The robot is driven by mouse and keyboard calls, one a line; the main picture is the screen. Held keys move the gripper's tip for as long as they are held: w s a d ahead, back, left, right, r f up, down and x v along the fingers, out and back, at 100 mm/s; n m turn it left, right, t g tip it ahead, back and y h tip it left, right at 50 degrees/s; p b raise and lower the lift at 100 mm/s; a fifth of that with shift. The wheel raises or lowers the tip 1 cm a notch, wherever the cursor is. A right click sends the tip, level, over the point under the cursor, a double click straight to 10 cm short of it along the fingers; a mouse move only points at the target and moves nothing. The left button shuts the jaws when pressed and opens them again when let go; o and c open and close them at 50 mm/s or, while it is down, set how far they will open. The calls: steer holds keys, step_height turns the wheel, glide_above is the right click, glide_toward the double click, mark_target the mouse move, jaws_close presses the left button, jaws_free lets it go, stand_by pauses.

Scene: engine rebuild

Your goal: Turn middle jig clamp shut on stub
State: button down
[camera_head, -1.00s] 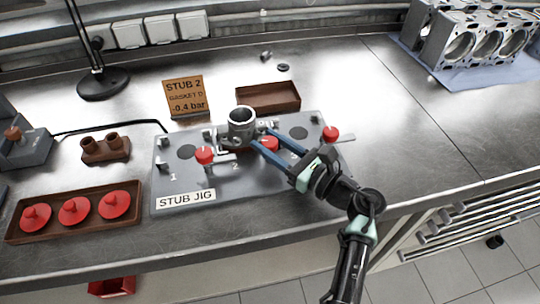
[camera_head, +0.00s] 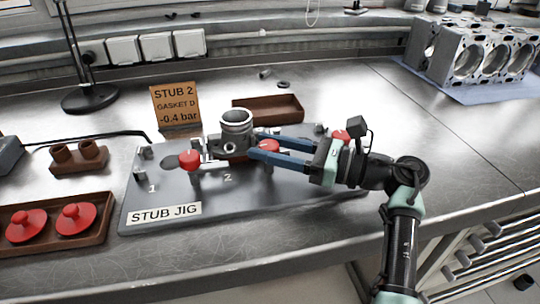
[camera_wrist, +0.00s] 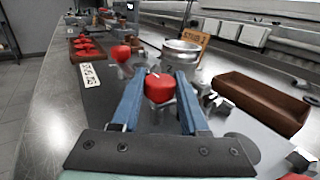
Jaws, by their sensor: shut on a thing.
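The grey stub (camera_head: 236,125), a metal block with a round collar, stands upright at the middle of the grey stub jig (camera_head: 240,190). It also shows beyond my fingers in the wrist view (camera_wrist: 182,58). The middle clamp has a red knob (camera_head: 268,146), just right of the stub. My gripper (camera_head: 251,147) reaches in from the right, its blue fingers on either side of this knob. In the wrist view, my gripper (camera_wrist: 159,78) is shut on the red knob (camera_wrist: 159,89). The clamp's lower part and its contact with the stub are mostly hidden.
Another red-knobbed clamp (camera_head: 190,160) stands left of the stub, and one (camera_head: 341,136) behind my gripper at right. A brown tray (camera_head: 268,108) and a sign (camera_head: 177,107) stand behind the jig. A tray (camera_head: 100,235) with red parts lies left. Engine blocks (camera_head: 470,50) stand far right.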

steer(key=shift+r, duration=0.2)
steer(key=shift+c, duration=2.1)
jaws_free()
steer(key=shift+f, duration=0.1)
steer(key=shift+f, duration=0.1)
steer(key=b+v, duration=0.1)
steer(key=v, duration=1.2)
